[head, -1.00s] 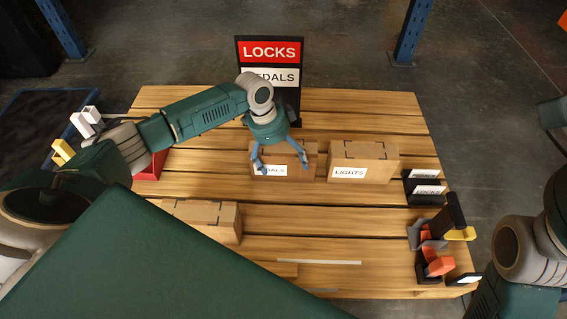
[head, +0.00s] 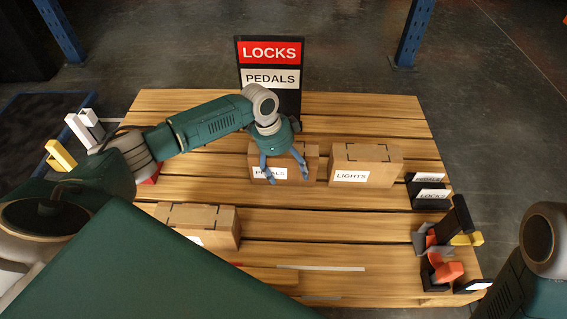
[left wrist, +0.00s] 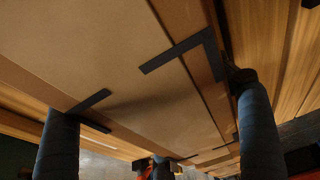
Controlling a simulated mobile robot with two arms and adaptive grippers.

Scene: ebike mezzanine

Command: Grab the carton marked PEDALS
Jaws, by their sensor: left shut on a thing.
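The carton marked PEDALS (head: 312,163) is a brown box on the pallet, its white label partly covered by a finger. My left gripper (head: 286,180) comes down over it from above, with its blue fingers shut on the carton. In the left wrist view the carton's top (left wrist: 120,60), with dark corner strips, fills the space between the two fingers (left wrist: 158,135). The carton looks level and seems to rest on the slats. My right gripper is out of view; only part of that arm shows at the right edge.
The LIGHTS carton (head: 366,164) stands close to the right. Another carton (head: 205,218) is at front left. A sign (head: 270,108) reading LOCKS and PEDALS stands behind. Small label holders (head: 428,195) and orange, black and yellow parts (head: 447,245) lie at right. The middle front slats are fairly clear.

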